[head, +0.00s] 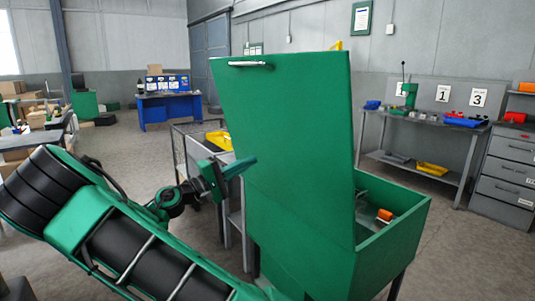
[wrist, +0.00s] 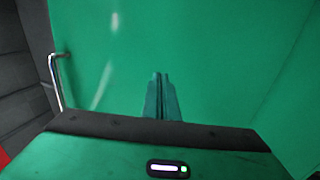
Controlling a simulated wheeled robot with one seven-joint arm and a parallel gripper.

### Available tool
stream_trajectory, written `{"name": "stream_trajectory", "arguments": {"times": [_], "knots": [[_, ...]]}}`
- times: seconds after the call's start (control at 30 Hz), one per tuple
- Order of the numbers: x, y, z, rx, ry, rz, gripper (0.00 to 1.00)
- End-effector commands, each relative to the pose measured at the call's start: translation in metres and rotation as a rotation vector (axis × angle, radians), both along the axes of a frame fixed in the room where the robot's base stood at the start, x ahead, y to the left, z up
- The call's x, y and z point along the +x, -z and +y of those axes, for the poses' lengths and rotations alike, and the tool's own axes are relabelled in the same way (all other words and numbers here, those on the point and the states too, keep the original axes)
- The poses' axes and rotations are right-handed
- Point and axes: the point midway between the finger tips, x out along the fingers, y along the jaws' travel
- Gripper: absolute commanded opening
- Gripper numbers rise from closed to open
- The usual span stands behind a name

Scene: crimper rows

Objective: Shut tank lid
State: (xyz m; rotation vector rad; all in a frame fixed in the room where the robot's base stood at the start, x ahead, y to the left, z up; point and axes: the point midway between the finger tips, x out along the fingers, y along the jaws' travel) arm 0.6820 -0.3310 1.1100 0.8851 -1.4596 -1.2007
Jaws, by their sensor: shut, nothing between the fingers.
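The green tank lid (head: 283,150) stands raised, nearly upright, in the middle of the head view. A pale bar handle (head: 249,64) sits near its top edge. The green tank (head: 400,238) is open below and to the right of the lid, with an orange item (head: 385,215) inside. My gripper (head: 248,164) is shut and empty, in front of the lid's left part. In the wrist view, my shut fingers (wrist: 162,78) point at the lid's green face (wrist: 215,50), and the handle (wrist: 56,80) is at the left. I cannot tell whether the fingertips touch the lid.
A grey metal stand (head: 190,135) with a yellow bin (head: 219,139) is just left of the lid. A workbench (head: 425,125) and drawer cabinet (head: 505,170) stand at the right. A blue desk (head: 168,108) is at the back left. Floor around the middle left is open.

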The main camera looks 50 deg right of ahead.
Motion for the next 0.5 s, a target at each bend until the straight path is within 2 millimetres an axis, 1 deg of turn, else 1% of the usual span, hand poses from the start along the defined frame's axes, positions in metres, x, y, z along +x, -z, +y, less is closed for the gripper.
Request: {"name": "stream_trajectory", "arguments": {"times": [0.17,0.5], "knots": [[-0.005,-0.005,-0.018,0.000,0.003,0.000,0.00],[-0.020,-0.020,-0.079,0.002,0.005,-0.002,0.00]]}}
